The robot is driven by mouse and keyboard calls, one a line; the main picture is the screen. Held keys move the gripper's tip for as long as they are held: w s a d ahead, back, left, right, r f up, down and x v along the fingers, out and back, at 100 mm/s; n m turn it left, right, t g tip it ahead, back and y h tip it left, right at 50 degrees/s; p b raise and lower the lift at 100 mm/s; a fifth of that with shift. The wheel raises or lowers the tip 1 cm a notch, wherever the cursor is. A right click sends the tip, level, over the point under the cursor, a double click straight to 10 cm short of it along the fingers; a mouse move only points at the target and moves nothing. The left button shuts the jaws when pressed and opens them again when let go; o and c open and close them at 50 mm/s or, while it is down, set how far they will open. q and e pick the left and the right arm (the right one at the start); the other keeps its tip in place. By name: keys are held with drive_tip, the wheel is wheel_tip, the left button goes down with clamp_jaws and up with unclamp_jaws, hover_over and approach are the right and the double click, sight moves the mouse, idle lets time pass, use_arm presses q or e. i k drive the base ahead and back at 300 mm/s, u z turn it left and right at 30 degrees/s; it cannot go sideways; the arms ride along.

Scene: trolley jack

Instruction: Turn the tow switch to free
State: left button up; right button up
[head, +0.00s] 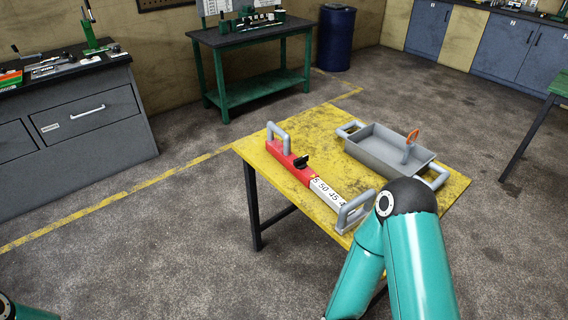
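No part is clearly recognisable as the tow switch. On the yellow table (262,159) lies a long bar (290,165), red at the far left end and white with black numbers at the near right end. My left gripper is out of view.
A dark green workbench (262,98) and a blue drum (335,40) stand at the back. A grey drawer cabinet (75,120) is at left, and blue-grey cupboards (490,45) at back right. The floor around the yellow table is open.

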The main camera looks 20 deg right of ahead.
sight(300, 162)
drive_tip(key=z, duration=0.15)
drive_tip(key=i, duration=0.95)
drive_tip(key=u, duration=0.2)
drive_tip(key=k, duration=0.9)
drive_tip(key=z, duration=0.2)
drive_tip(key=i, duration=0.9)
drive_tip(key=u, duration=0.05)
